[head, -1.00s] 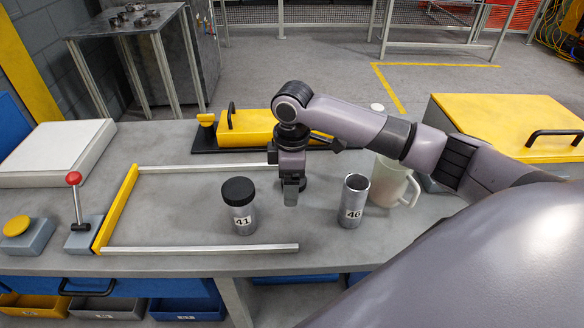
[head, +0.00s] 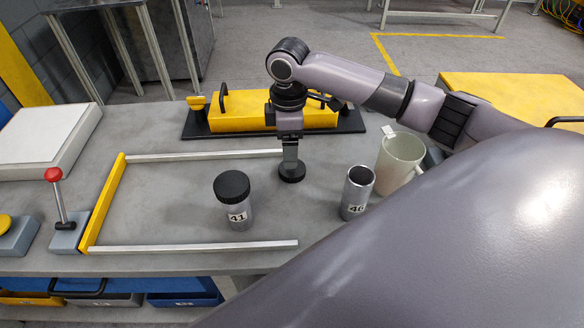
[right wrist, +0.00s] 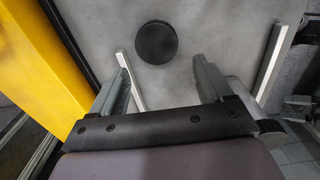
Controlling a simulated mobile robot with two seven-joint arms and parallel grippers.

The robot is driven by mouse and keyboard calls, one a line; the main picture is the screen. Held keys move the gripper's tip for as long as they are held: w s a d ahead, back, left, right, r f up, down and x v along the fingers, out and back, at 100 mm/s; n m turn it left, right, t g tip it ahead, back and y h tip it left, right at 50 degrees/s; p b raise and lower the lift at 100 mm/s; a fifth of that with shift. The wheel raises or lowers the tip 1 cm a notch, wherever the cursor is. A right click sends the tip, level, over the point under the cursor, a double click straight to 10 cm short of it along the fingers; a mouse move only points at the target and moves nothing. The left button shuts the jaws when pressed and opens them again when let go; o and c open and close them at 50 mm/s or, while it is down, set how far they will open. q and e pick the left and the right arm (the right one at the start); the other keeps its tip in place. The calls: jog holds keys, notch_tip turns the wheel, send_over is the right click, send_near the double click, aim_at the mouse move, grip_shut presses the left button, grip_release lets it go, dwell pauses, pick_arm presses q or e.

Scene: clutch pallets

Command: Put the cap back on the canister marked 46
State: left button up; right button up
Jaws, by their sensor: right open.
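The canister marked 46 (head: 356,193) stands upright and uncapped on the grey bench, its open mouth showing. A loose black cap (head: 292,172) lies flat on the bench to its left. The cap also shows in the right wrist view (right wrist: 156,42), beyond and between the fingertips. My right gripper (head: 291,150) is open and empty, pointing down close to the cap; in the head view its fingers partly overlap the cap's far edge. A second canister marked 41 (head: 237,207), with a black cap on, stands further left. My left gripper is not in view.
A yellow lidded box (head: 262,112) on a black base sits behind my right gripper. A frame with two metal rails (head: 190,247) surrounds canister 41, open to the right. A red-knobbed lever (head: 54,175) stands left.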

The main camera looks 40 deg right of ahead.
aim_at(292, 171)
jog(key=shift+f, duration=0.9)
jog(key=shift+d+f, duration=0.2)
jog(key=shift+f, duration=1.1)
jog(key=shift+d+f, duration=0.15)
jog(key=shift+f, duration=1.15)
jog(key=shift+c, duration=0.3)
jog(key=c, duration=0.7)
